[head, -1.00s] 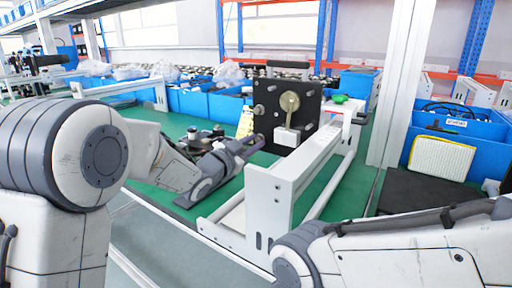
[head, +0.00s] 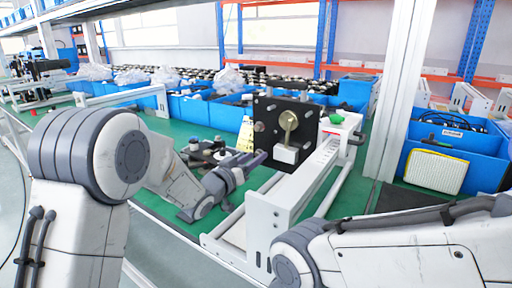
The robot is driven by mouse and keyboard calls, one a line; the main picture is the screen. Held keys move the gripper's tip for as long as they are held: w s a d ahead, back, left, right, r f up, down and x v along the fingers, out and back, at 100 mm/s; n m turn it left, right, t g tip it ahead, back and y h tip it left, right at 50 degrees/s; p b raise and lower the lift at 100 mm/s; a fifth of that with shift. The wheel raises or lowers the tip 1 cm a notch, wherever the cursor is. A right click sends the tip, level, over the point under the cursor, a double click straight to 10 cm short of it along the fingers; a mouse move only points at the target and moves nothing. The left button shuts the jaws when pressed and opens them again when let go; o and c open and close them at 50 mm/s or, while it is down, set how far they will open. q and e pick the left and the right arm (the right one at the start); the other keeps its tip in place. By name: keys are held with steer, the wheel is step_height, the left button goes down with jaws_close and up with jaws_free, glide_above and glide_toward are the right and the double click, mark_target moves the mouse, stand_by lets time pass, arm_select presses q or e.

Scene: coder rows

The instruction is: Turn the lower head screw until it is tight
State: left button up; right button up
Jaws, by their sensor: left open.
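A black square plate (head: 272,114) stands upright on a white metal frame (head: 282,196) in the head view. It carries a brass disc (head: 289,120) and a white block (head: 286,153), with several small screw heads near its corners. I cannot tell for certain which one is the lower head screw. My left gripper (head: 252,163) is open, with its fingers near the plate's lower left edge. I cannot tell whether they touch the plate or a screw. My right arm comes in at the lower right; its gripper is out of the picture.
Blue bins (head: 232,112) line the back of the green bench (head: 163,204). A white upright post (head: 399,95) stands right of the frame. A blue bin (head: 459,143) with cables and a yellow-white pad (head: 436,172) are farther right. A green knob (head: 336,118) sits beside the plate.

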arm_select(q)
steer(key=shift+n, duration=1.1)
arm_select(e)
steer(key=shift+r, duration=0.65)
steer(key=shift+f, duration=0.1)
arm_select(q)
jaws_close()
jaws_free()
steer(key=shift+b+v, duration=0.3)
steer(key=shift+v, duration=2.2)
arm_select(e)
steer(key=shift+f, duration=0.45)
